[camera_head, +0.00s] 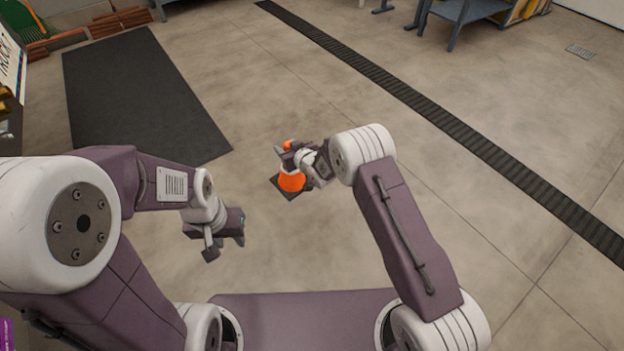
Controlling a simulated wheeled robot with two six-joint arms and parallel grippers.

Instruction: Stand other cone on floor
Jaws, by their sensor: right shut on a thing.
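An orange cone (291,183) with a dark square base is in front of me, near the middle of the view. My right gripper (284,151) is shut on the cone near its top, and the gripper and wrist hide part of it. The cone looks roughly upright, with its base at or close to the floor; I cannot tell if it touches. My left gripper (225,250) is empty, low and to the left of the cone, with its fingers apart. No second cone shows in this view.
A dark mat (140,100) lies on the concrete floor at the upper left. A dark grated strip (430,105) crosses the floor diagonally on the right. A blue-grey bench (465,12) stands at the back. The floor around the cone is clear.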

